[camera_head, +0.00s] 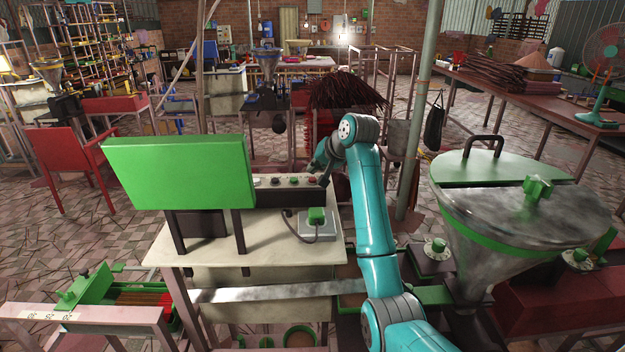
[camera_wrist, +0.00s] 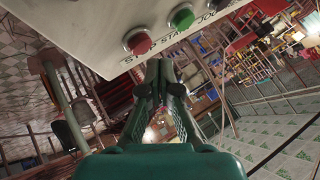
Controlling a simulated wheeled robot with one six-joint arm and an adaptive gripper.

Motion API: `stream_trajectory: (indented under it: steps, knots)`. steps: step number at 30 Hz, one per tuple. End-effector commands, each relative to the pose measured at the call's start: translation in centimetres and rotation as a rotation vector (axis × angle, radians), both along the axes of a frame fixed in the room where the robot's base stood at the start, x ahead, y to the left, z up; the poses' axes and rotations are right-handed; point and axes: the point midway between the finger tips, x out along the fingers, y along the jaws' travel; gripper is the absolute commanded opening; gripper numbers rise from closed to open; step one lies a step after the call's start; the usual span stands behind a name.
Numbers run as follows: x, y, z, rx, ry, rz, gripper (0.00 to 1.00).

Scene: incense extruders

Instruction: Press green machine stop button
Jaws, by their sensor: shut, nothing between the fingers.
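The green machine (camera_head: 178,172) stands left of centre in the head view, with a dark control box (camera_head: 290,196) on its right. The red stop button (camera_wrist: 138,42) sits on a pale panel at the top of the wrist view, above the word STOP. It also shows in the head view (camera_head: 312,180), at the right end of the button row. My gripper (camera_wrist: 160,66) is shut and empty, its fingertips just below and right of the red button in the wrist view. In the head view my gripper (camera_head: 324,168) is by the box's right end. I cannot tell whether it touches the button.
The green start button (camera_wrist: 181,18) is beside the stop button, with a JOG label further along. A green-lidded metal hopper (camera_head: 510,215) stands right of my arm. A grey box with a green plug (camera_head: 317,217) sits on the machine's table below the buttons.

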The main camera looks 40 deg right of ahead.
Motion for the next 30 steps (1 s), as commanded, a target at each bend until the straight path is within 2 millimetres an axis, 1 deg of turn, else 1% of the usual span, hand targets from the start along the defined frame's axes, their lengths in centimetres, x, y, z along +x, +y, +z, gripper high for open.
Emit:
stream_trajectory:
  steps: [16,20,30]
  knots:
    - [0.0,0.0,4.4,-0.001,-0.001,0.001,0.00]
    - [0.0,0.0,4.8,0.000,0.000,0.000,0.00]
    - [0.0,0.0,4.8,0.000,0.000,0.000,0.00]
